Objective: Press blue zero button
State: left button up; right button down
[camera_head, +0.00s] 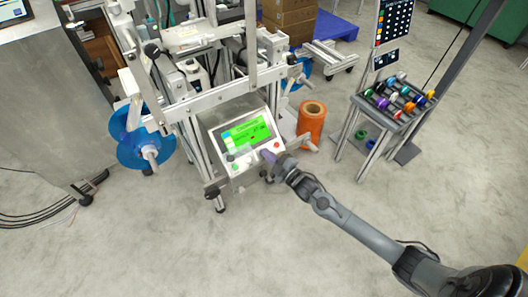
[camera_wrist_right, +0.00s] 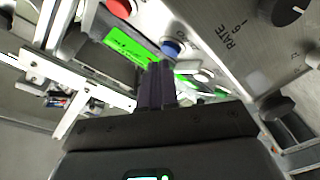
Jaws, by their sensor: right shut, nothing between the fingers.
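The blue button (camera_wrist_right: 172,47) shows in the right wrist view on the pale control panel (camera_wrist_right: 205,30), just beyond my fingertips. My right gripper (camera_wrist_right: 158,72) is shut and empty, its two dark purple fingers together and pointing at the panel just beside the blue button. I cannot tell whether the tips touch the panel. In the head view my right gripper (camera_head: 267,155) is at the lower front of the control box, below the green screen (camera_head: 246,133). The blue button cannot be made out there. My left gripper is not in view.
A red button (camera_head: 278,145) and a black knob (camera_head: 230,157) sit on the same panel. Blue reels (camera_head: 140,140) are on the machine's left. An orange spool (camera_head: 311,120) stands right of the box. A rack of coloured spools (camera_head: 398,98) is farther right. The front floor is clear.

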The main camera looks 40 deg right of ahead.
dwell(0.3)
jog(key=shift+f, duration=0.1)
jog(key=shift+w+f, duration=0.25)
jog(key=shift+w, duration=0.05)
jog(key=shift+r, duration=0.1)
dwell(0.4)
jog(key=shift+s+r+p, duration=0.3)
jog(key=shift+p, duration=0.2)
